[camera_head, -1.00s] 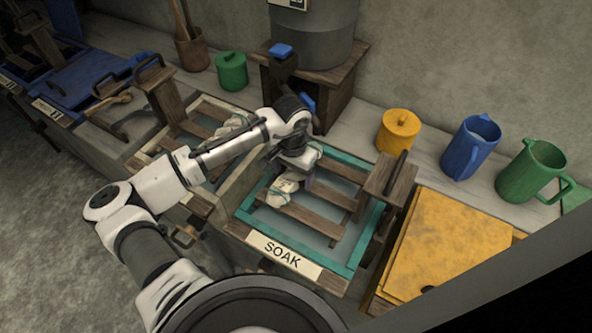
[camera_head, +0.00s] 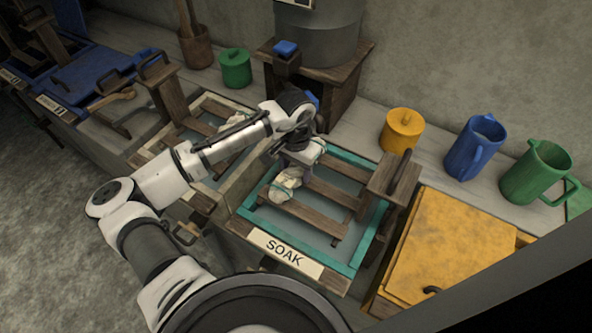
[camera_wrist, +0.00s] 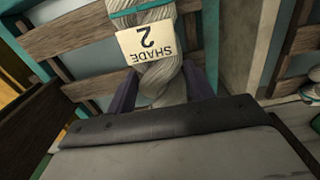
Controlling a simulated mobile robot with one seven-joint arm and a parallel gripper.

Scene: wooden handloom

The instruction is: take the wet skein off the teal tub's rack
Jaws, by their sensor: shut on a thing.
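The teal tub (camera_head: 345,268) carries a sign reading SOAK on its front edge, and a wooden slatted rack (camera_head: 318,222) lies across its top. A pale twisted skein (camera_head: 287,186) with teal ties lies at the rack's left side. In the wrist view the skein (camera_wrist: 160,72) bears a tag reading SHADE 2. My gripper (camera_wrist: 165,92) is shut on the skein, one dark finger on each side of it. In the head view my wrist hides part of the skein. I cannot tell whether the skein touches the slats.
A wooden post with a handle (camera_head: 390,182) stands at the tub's right. A yellow-lidded box (camera_head: 455,240) is beside it. A yellow pot (camera_head: 402,130), blue jug (camera_head: 474,147) and green jug (camera_head: 538,172) stand behind. Another slatted tub (camera_head: 222,108) adjoins at left.

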